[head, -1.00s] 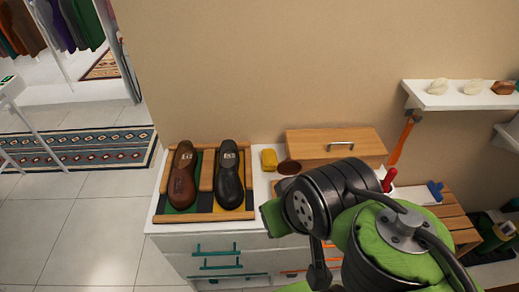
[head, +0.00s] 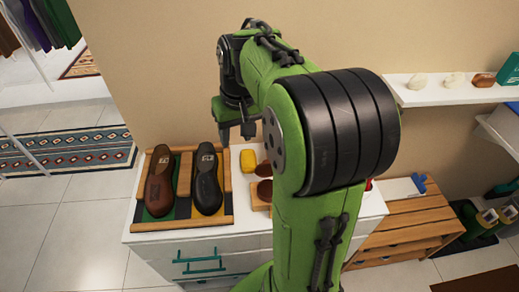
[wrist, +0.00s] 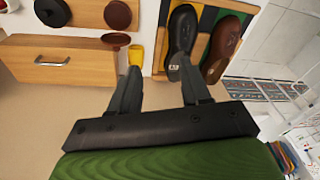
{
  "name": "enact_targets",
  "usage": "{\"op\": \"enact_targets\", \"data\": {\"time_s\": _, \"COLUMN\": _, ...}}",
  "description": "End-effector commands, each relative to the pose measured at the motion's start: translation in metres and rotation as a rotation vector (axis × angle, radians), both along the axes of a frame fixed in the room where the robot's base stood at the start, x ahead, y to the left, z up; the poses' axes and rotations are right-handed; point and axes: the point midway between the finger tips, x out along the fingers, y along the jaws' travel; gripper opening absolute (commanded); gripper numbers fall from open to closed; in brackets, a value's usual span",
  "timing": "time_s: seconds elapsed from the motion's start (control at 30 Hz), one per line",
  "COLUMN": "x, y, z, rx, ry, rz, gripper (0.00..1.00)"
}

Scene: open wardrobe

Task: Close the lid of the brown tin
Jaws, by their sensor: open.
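The brown tin (head: 265,190) is round and sits on a wooden block in the head view, partly beside my arm. It also shows at the top of the wrist view (wrist: 118,14). Its lid (wrist: 115,38) seems to be the thin brown oval at its wall side, standing raised and apart from the tin's top; in the head view the lid (head: 264,169) is partly seen. My gripper (head: 237,135) is open and empty, above the back of the cabinet near the wall. Its spread fingers (wrist: 158,70) have nothing between them and are apart from the lid.
A yellow block (head: 248,160) lies next to the lid. A tray (head: 183,222) with a brown and a black shoe is at the left. The wrist view also shows a wooden drawer box (wrist: 65,65) and a round black tin (wrist: 53,11). The wall is close behind.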

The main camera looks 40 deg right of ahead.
Motion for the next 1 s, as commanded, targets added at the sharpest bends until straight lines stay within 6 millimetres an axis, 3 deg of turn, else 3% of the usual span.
{"op": "enact_targets", "data": {"time_s": 0.13, "x": 0.022, "y": -0.068, "z": -0.026, "rx": 0.118, "ry": 0.038, "rz": -0.093, "gripper": 0.47}}
{"op": "enact_targets", "data": {"time_s": 0.3, "x": 0.022, "y": -0.151, "z": -0.065, "rx": 0.27, "ry": 0.026, "rz": -0.203, "gripper": 0.47}}
{"op": "enact_targets", "data": {"time_s": 0.43, "x": 0.013, "y": -0.189, "z": -0.085, "rx": 0.341, "ry": -0.001, "rz": -0.257, "gripper": 0.47}}
{"op": "enact_targets", "data": {"time_s": 0.53, "x": 0.01, "y": -0.199, "z": -0.092, "rx": 0.362, "ry": -0.009, "rz": -0.273, "gripper": 0.47}}
{"op": "enact_targets", "data": {"time_s": 0.67, "x": 0.012, "y": -0.194, "z": -0.106, "rx": 0.364, "ry": -0.008, "rz": -0.272, "gripper": 0.47}}
{"op": "enact_targets", "data": {"time_s": 1.0, "x": 0.029, "y": -0.166, "z": -0.184, "rx": 0.365, "ry": -0.006, "rz": -0.271, "gripper": 0.47}}
